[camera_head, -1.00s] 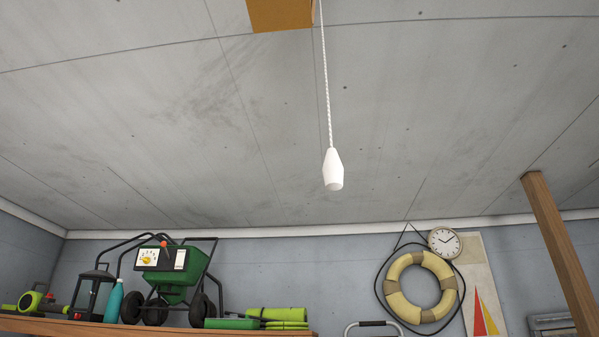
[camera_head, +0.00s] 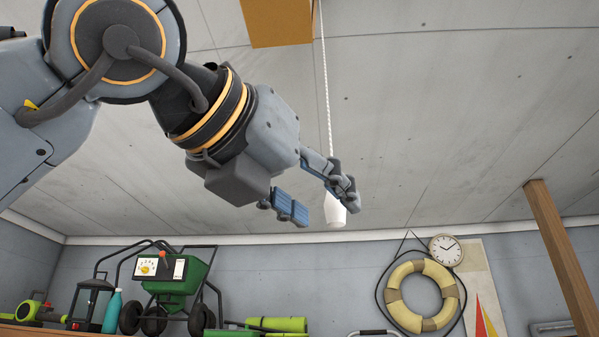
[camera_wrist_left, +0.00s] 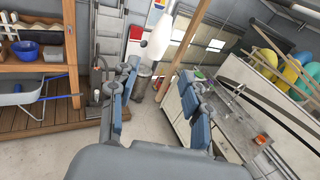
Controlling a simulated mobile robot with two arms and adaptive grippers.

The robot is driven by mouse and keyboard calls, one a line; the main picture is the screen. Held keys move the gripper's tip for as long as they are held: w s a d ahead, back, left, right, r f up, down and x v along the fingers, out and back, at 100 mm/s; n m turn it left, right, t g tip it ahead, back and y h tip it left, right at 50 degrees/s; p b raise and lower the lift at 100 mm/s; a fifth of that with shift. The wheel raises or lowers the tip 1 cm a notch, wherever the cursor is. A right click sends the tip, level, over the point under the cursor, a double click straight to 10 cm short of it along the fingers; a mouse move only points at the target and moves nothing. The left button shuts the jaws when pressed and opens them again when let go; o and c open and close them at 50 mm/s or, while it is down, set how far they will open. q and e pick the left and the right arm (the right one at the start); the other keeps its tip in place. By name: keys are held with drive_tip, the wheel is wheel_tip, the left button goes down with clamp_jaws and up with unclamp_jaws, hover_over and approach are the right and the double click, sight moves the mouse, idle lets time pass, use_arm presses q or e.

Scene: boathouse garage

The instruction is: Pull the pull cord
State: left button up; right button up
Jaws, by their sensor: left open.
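The pull cord (camera_head: 326,80) is a thin white braided cord hanging from the ceiling, with a white tapered handle (camera_head: 335,213) at its lower end. My left gripper (camera_head: 322,206) is open and reaches in from the left. In the head view one finger covers the handle's upper part. In the left wrist view the handle (camera_wrist_left: 160,38) hangs ahead of the open gripper (camera_wrist_left: 158,78), above the gap between the fingertips and apart from them. My right gripper is not in view.
An orange-brown box (camera_head: 277,24) is at the ceiling beside the cord. A wooden post (camera_head: 560,255) stands at the right. A life ring (camera_head: 440,290), a clock (camera_head: 446,249) and a green spreader (camera_head: 180,283) are farther back. The space around the handle looks clear.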

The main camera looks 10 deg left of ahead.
sight(330, 203)
use_arm(q)
drive_tip(key=shift+n+t+y, duration=0.3)
drive_tip(key=shift+t+y, duration=0.3)
drive_tip(key=shift+t, duration=0.1)
drive_tip(key=w+p, duration=0.1)
drive_tip(key=w+r+p, duration=0.1)
drive_tip(key=w+d+r+p, duration=0.1)
drive_tip(key=w, duration=0.1)
drive_tip(key=shift+x, duration=1.25)
drive_tip(key=shift+d, duration=0.1)
drive_tip(key=shift+s, duration=0.1)
